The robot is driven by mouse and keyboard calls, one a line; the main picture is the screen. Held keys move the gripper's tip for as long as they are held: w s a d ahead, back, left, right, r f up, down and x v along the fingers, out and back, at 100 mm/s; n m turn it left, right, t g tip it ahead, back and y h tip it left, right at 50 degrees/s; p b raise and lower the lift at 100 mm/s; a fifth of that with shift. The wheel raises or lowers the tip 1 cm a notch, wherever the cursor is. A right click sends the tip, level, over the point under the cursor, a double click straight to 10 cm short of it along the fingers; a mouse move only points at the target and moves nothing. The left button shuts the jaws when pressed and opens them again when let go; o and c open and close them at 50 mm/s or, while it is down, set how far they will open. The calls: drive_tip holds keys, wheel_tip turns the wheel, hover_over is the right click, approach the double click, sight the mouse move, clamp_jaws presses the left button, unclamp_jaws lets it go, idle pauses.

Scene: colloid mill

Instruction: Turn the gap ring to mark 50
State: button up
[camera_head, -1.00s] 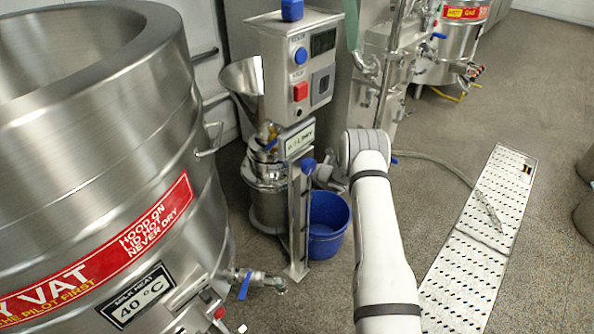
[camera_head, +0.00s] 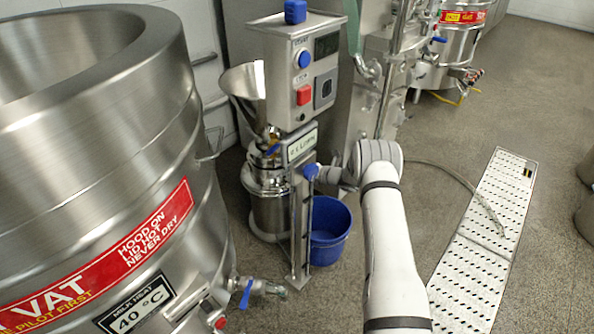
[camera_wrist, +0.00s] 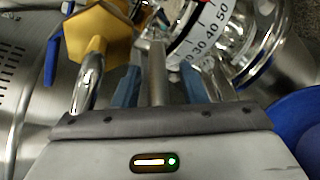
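The colloid mill (camera_head: 268,205) stands left of centre in the head view, below its hopper and partly behind a steel post. In the wrist view the white gap ring scale (camera_wrist: 208,34) shows at top centre-right, with 30, 40 and 50 readable. A small red mark (camera_wrist: 173,68) lies near the scale's lower end. My gripper (camera_wrist: 159,86) has its two bluish fingers apart. A steel rod (camera_wrist: 156,70) stands between them, with gaps visible on both sides. In the head view the fingers are hidden by the post and my arm.
A yellow knob (camera_wrist: 98,32) and a blue lever (camera_wrist: 53,60) are close on the left in the wrist view. A blue bucket (camera_head: 330,232) stands beside the mill. The large vat (camera_head: 100,170) fills the left. Open floor and a perforated walkway (camera_head: 485,235) lie right.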

drive_tip(key=shift+d, duration=0.1)
drive_tip(key=p+v, duration=0.2)
drive_tip(key=v, duration=0.5)
drive_tip(key=shift+s+d, duration=0.25)
